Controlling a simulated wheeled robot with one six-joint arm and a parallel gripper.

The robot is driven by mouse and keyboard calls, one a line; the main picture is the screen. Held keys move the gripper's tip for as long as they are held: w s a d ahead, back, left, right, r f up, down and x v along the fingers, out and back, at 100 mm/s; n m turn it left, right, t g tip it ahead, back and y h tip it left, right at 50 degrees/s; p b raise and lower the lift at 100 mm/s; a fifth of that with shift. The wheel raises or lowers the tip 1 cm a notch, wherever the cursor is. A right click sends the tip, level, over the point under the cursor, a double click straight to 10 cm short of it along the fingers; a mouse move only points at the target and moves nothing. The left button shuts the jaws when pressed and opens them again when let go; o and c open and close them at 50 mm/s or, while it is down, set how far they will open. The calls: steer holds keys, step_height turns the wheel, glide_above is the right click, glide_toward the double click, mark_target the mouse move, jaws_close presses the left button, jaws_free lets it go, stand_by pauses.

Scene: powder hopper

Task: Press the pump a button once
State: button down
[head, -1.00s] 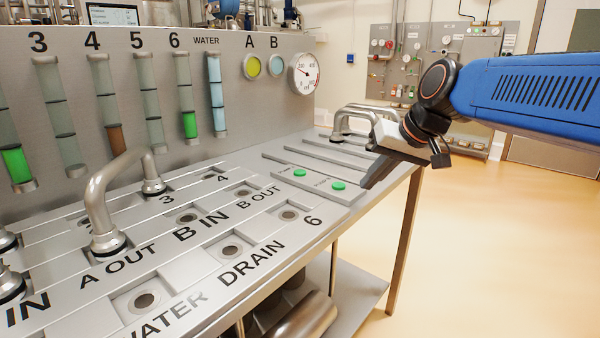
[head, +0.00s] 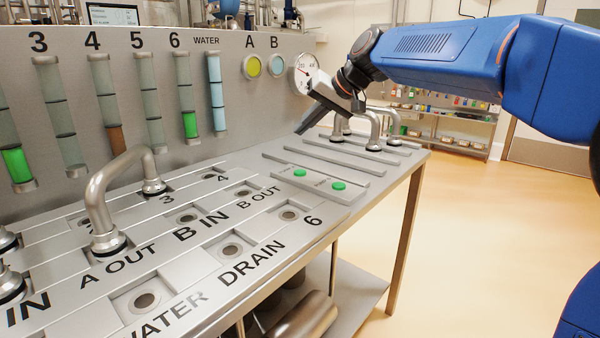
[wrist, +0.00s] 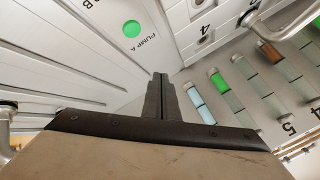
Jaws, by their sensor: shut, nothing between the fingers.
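The pump A button (head: 299,173) is a round green button on a grey plate on the bench top; it also shows in the wrist view (wrist: 131,29) with the label PUMP A beside it. A second green button (head: 338,186) sits to its right in the head view. In the wrist view only the letter B of its label shows at the top edge. My gripper (head: 300,131) is shut and empty, pointing down above the bench, up-picture from the pump A button and clear of it. Its dark fingers (wrist: 162,78) lie together in the wrist view.
Curved metal pipes (head: 374,128) stand behind and right of my gripper at the bench's far end. A big pipe handle (head: 100,200) stands at the left among ports. The upright panel (head: 230,100) with tubes and a dial (head: 302,72) borders the back.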

mark_target(304, 172)
steer(key=shift+f, duration=0.1)
steer(key=shift+f, duration=4.3)
steer(key=shift+f, duration=0.1)
steer(key=shift+f, duration=0.35)
steer(key=shift+f, duration=0.4)
steer(key=shift+r, duration=0.85)
steer(key=shift+r, duration=0.1)
